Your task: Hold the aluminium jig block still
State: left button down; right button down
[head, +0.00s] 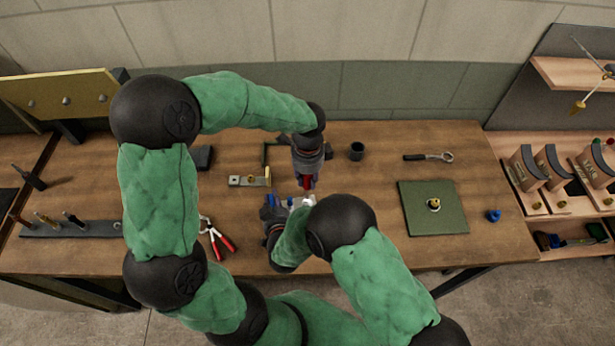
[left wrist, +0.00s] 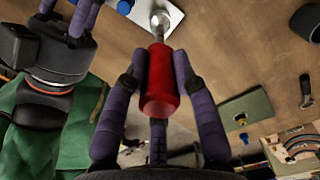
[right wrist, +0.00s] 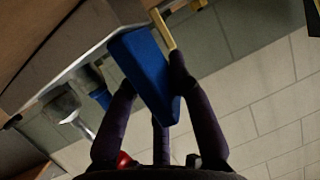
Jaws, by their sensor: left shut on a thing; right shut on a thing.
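A pale metal piece, apparently the aluminium jig block (left wrist: 172,14), lies on the bench in the left wrist view. In the head view it is a small pale patch (head: 294,202), mostly hidden by my right arm. My right gripper (right wrist: 150,88) is shut on a blue block (right wrist: 143,68); I cannot tell whether this is part of the jig block. My left gripper (head: 307,184) is shut on a red handle (left wrist: 159,82). Its metal shaft points at the pale piece; whether the tip touches is unclear.
Red-handled pliers (head: 217,235) lie left of the grippers.

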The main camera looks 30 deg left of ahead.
pick_arm(q)
jog(key=shift+n, duration=0.4)
jog(key=shift+n, duration=0.9)
jog(key=shift+r, duration=0.1)
jog(key=shift+r, duration=0.85)
